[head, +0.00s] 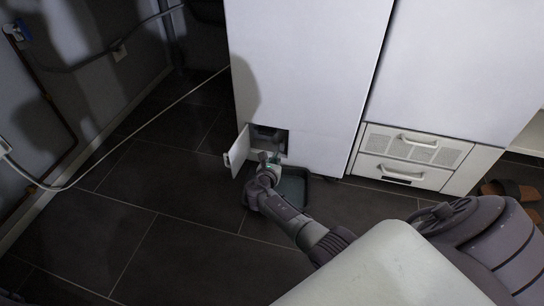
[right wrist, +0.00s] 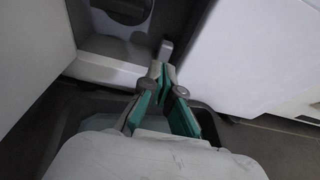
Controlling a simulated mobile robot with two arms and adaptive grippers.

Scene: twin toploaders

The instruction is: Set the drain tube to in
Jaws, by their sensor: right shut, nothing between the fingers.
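The open service hatch (head: 270,139) is low on the front of the left white machine. Its small door (head: 237,152) is swung out to the left. In the right wrist view, a dark round cap (right wrist: 125,9) sits inside the recess. A short grey stub (right wrist: 167,47), which looks like the drain tube, stands at the recess's right edge. My right gripper (head: 271,158) is just in front of the hatch. In the right wrist view its green-padded fingers (right wrist: 163,72) are shut and empty, with their tips just below the stub. I cannot tell whether they touch it. My left gripper is out of view.
A dark shallow tray (head: 293,188) lies on the floor below the hatch, under my right gripper. A second white machine with vented drawers (head: 408,156) stands to the right. A pale hose (head: 130,134) crosses to the left wall. Brown slippers (head: 512,189) lie far right.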

